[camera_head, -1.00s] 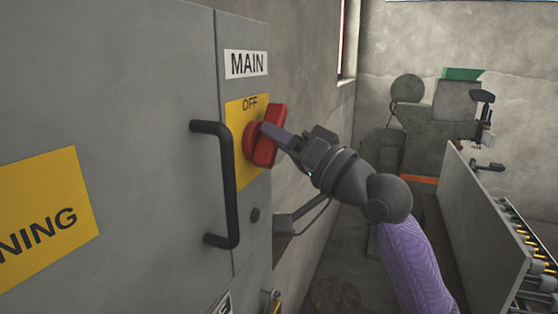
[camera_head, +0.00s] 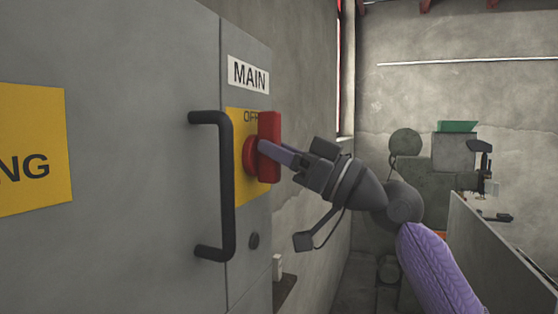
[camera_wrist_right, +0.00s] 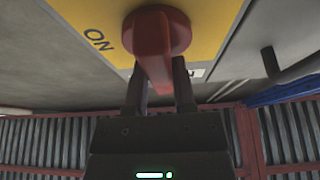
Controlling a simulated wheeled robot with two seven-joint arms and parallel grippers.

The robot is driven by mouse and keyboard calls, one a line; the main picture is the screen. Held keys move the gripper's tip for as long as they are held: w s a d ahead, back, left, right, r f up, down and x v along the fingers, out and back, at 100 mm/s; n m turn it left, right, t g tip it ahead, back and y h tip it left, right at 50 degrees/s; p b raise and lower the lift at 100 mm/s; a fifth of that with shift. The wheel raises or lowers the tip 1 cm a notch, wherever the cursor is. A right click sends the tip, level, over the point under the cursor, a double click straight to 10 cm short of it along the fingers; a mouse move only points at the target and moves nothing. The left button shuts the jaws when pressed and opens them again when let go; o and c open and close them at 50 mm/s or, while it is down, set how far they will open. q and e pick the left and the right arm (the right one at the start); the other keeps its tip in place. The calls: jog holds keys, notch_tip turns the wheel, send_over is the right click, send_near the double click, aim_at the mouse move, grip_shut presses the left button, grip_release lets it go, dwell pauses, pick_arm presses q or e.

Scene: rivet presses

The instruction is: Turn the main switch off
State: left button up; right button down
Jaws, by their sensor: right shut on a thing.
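The main switch (camera_head: 269,147) is a red rotary knob with a raised grip bar on a yellow plate (camera_head: 240,190), below a white MAIN label. In the head view its bar stands about upright, its top beside the word OFF, which it partly covers. In the right wrist view the red knob (camera_wrist_right: 154,50) shows with the word ON to its left. My right gripper (camera_head: 268,150) is shut on the switch's bar, with its fingers (camera_wrist_right: 160,85) on either side of it. My left gripper is not in view.
The switch is on a grey cabinet (camera_head: 130,120) with a black door handle (camera_head: 228,185) just left of the switch. A grey machine (camera_head: 420,190) stands at the back right. A grey panel (camera_head: 490,250) stands at the right.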

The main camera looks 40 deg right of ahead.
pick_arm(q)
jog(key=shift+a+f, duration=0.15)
pick_arm(e)
jog(key=shift+n, duration=0.3)
jog(key=shift+c, duration=2.2)
grip_release()
pick_arm(q)
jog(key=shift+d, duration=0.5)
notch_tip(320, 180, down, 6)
jog(key=b, duration=0.6)
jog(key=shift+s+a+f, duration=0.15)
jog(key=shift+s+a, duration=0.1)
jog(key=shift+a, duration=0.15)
pick_arm(e)
jog(key=v, duration=1)
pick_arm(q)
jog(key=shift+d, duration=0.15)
